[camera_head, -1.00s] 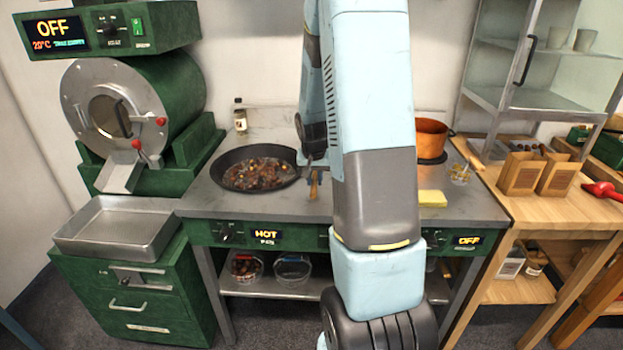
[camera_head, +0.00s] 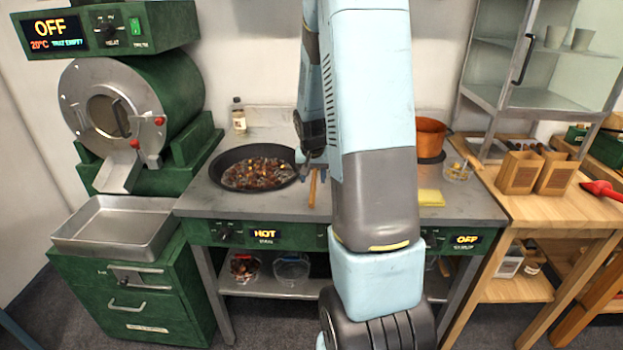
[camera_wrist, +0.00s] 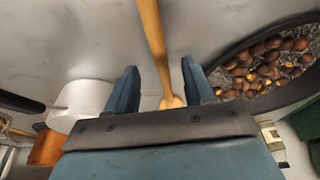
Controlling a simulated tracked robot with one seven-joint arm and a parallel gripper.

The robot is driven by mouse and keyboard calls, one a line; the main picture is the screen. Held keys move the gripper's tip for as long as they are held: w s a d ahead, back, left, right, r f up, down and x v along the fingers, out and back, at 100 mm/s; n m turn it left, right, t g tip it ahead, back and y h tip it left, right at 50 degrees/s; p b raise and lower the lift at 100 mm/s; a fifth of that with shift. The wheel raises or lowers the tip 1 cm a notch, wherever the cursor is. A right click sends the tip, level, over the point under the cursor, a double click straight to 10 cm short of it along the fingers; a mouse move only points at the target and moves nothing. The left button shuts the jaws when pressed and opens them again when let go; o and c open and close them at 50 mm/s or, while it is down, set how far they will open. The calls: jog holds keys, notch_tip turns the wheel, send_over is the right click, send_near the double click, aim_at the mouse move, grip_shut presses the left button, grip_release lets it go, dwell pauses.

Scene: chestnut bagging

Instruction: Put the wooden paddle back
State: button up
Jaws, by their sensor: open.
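The wooden paddle (camera_head: 313,188) is on the grey worktop just right of the pan, its near part showing in the head view and the rest hidden by my gripper and arm. In the wrist view the paddle (camera_wrist: 155,40) runs between my two fingers, with clear gaps on both sides. My gripper (camera_wrist: 160,72) is open and holds nothing. In the head view only a bit of my gripper (camera_head: 312,172) shows beside my arm, near the paddle.
The dark pan (camera_head: 222,183) with chestnuts sits left of the paddle, above a panel reading HOT. A copper pot (camera_head: 430,138) stands at the back right, and a yellow pad (camera_head: 431,198) lies right of my arm. A bottle (camera_head: 239,116) stands behind the pan.

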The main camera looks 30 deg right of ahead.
jog(key=v, duration=1.2)
jog(key=shift+r, duration=0.35)
jog(key=shift+s+a, duration=0.1)
jog(key=s+a+r+n+t, duration=0.1)
jog(key=s+a+r+n, duration=0.1)
jog(key=s+a+r, duration=0.2)
jog(key=s+a+r+n+t+y, duration=0.1)
jog(key=s+a+r+n, duration=0.1)
jog(key=s+a+r, duration=0.2)
jog(key=s+a+r+n+y, duration=0.1)
jog(key=s+a+r, duration=0.3)
jog(key=s+a, duration=0.5)
jog(key=s+n, duration=0.1)
jog(key=s, duration=0.4)
jog(key=shift+s+r+n+t, duration=0.3)
jog(key=shift+n+t, duration=0.1)
jog(key=shift+a, duration=0.1)
jog(key=shift+c, duration=0.9)
